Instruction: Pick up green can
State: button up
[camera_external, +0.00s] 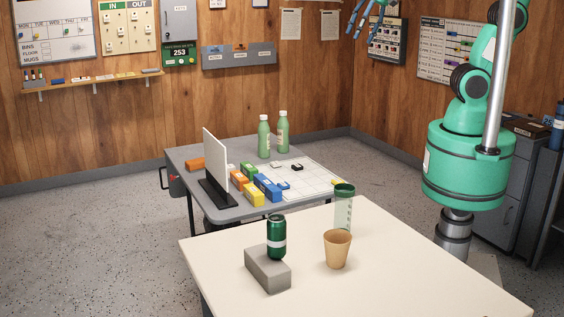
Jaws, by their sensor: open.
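A dark green can (277,238) with a pale band stands upright on a grey block (267,269). The block lies on the cream table (400,275) in the foreground. My gripper (361,38) shows at the top edge of the external view, partly cut off by it. Its fingers are spread, with nothing seen between them. It appears high above the tables, up and to the right of the can, well apart from it.
A tan cup (337,249) and a clear green-topped tumbler (343,208) stand right of the can. The grey table (190,155) behind holds a white upright panel (215,160), coloured blocks and two green bottles (273,136). The cream table's right side is clear.

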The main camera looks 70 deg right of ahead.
jog(key=w+a+f+g+p, duration=0.1)
jog(key=w+a+f+p, duration=0.1)
jog(key=w+a, duration=1.1)
jog(key=g+p, duration=0.3)
jog(key=p, duration=0.1)
send_over(276, 217)
jog(key=shift+h, duration=0.4)
notch_tip(276, 217, down, 31)
jog(key=shift+w+d+f, duration=0.1)
jog(key=shift+d+f, duration=0.05)
jog(key=shift+a+f, duration=0.2)
jog(key=shift+a, duration=0.05)
jog(key=shift+f, duration=0.1)
jog(key=shift+f, duration=4.25)
